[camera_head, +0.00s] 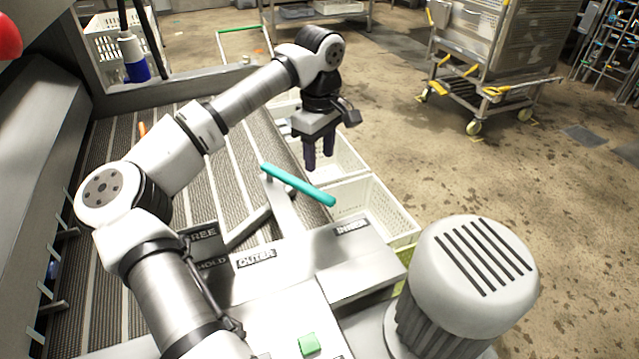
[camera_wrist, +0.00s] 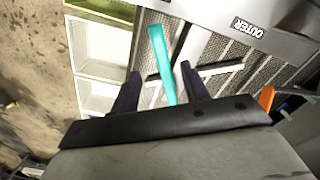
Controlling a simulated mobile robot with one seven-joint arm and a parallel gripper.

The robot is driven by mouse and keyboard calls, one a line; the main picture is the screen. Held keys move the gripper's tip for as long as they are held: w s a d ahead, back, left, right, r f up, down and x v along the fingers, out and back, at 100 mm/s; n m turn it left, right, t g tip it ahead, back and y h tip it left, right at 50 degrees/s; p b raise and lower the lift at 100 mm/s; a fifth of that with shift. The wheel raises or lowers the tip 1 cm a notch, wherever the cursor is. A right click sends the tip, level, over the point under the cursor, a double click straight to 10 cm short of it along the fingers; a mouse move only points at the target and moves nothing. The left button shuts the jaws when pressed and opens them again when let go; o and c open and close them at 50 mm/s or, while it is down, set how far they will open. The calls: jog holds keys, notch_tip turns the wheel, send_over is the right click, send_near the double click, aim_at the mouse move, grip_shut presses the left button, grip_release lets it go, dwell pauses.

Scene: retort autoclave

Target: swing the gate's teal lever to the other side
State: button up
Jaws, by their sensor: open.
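The teal lever (camera_head: 298,185) is a long bar above the gate's grey housing, slanting from upper left to lower right, its right end near the "INNER" label (camera_head: 351,227). The "OUTER" label (camera_head: 256,258) is further left on the same housing. My gripper (camera_head: 319,165) is open and empty, fingers pointing down, beyond the lever in the head view. In the wrist view the teal lever (camera_wrist: 161,62) runs between the directions of my two open fingers (camera_wrist: 160,72), its near end reaching into the gap. I cannot tell whether they touch it.
A ribbed conveyor belt (camera_head: 110,230) lies to the left. White crates (camera_head: 372,208) stand on the floor past the belt's end. A large motor housing (camera_head: 473,270) and a green button (camera_head: 309,344) are near the front. A steel trolley (camera_head: 490,50) stands at the back right.

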aim_at(320, 193)
notch_tip(320, 193, down, 10)
jog(key=shift+f+p, duration=0.1)
jog(key=shift+p, duration=0.7)
grip_shut()
